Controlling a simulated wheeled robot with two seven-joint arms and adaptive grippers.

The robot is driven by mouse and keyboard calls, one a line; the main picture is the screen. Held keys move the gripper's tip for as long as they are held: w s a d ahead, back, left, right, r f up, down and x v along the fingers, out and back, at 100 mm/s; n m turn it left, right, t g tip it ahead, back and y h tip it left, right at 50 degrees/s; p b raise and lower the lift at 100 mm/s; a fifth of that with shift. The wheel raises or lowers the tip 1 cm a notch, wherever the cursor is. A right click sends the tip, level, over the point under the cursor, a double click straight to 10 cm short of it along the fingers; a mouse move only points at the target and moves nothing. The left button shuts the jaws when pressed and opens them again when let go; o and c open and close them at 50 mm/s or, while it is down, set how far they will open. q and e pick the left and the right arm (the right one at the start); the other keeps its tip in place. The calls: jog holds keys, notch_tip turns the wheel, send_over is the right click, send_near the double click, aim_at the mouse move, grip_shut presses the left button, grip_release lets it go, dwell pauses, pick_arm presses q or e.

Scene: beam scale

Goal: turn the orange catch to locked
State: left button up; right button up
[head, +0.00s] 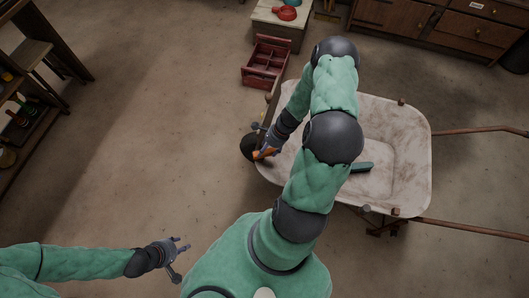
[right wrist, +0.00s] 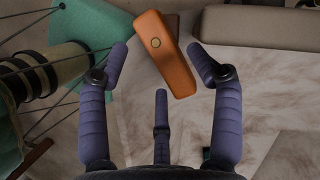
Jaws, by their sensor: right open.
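The orange catch (right wrist: 171,62) is a tilted orange bar with a small round pivot near its upper end in the right wrist view. It lies between the spread fingers of my right gripper (right wrist: 160,62), with gaps visible at both sides, so it is not gripped. In the head view the catch (head: 266,153) shows as a small orange piece at the wheelbarrow's left end, beside my right gripper (head: 262,143). My left gripper (head: 182,258) has its fingers spread and is empty, low over the floor, away from the catch. I cannot tell any lock marking.
The wheelbarrow (head: 412,150) stands under my right arm, which hides part of its tray. A red toolbox (head: 265,62) lies behind it. Shelves (head: 30,100) stand at left and a wooden cabinet (head: 440,22) at the back right. The floor (head: 150,130) at left is clear.

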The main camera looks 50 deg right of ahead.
aim_at(271, 152)
jog(key=shift+v, duration=2.25)
jog(key=shift+s+a, duration=0.1)
